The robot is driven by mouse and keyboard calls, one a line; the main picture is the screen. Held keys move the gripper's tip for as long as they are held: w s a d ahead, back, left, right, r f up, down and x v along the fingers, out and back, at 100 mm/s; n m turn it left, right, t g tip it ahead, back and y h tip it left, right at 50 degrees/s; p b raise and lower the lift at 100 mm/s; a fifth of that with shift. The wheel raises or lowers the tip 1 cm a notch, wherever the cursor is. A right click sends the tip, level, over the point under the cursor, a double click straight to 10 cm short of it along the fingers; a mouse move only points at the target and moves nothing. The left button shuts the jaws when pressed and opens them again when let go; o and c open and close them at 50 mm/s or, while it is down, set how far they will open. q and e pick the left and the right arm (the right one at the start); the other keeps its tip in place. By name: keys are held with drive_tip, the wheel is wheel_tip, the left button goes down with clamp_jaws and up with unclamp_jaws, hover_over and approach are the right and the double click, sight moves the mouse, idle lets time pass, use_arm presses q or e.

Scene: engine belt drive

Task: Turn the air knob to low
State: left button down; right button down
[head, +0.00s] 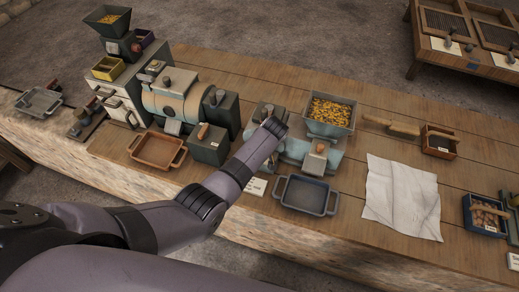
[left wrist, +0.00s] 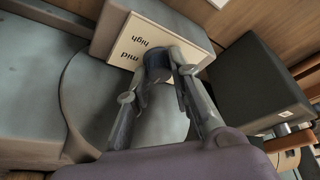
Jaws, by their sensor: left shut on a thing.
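In the left wrist view a pale label plate (left wrist: 135,38) reads "mid" and "high", and the rest of its face is covered by my fingers. My left gripper (left wrist: 170,65) is shut on the air knob in front of this plate. The knob is mostly hidden between the fingertips, so I cannot tell which mark it points to. In the head view my left forearm reaches in from the lower left and its end (head: 274,127) is over the left part of the teal machine (head: 326,160), covering the knob and plate. My right gripper is in neither view.
A dark box with a wooden handle (head: 209,150) stands just left of my wrist, beside the drum machine (head: 175,100). A blue-grey tray (head: 306,197), a white cloth (head: 402,200) and a hopper of yellow pieces (head: 331,128) are to the right.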

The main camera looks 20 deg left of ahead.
use_arm(q)
drive_tip(key=shift+w+r, duration=0.1)
drive_tip(key=shift+r, duration=0.05)
drive_tip(key=c, duration=1.7)
unclamp_jaws()
drive_tip(key=v, duration=0.7)
drive_tip(key=shift+d+r, duration=0.1)
drive_tip(key=shift+r, duration=0.05)
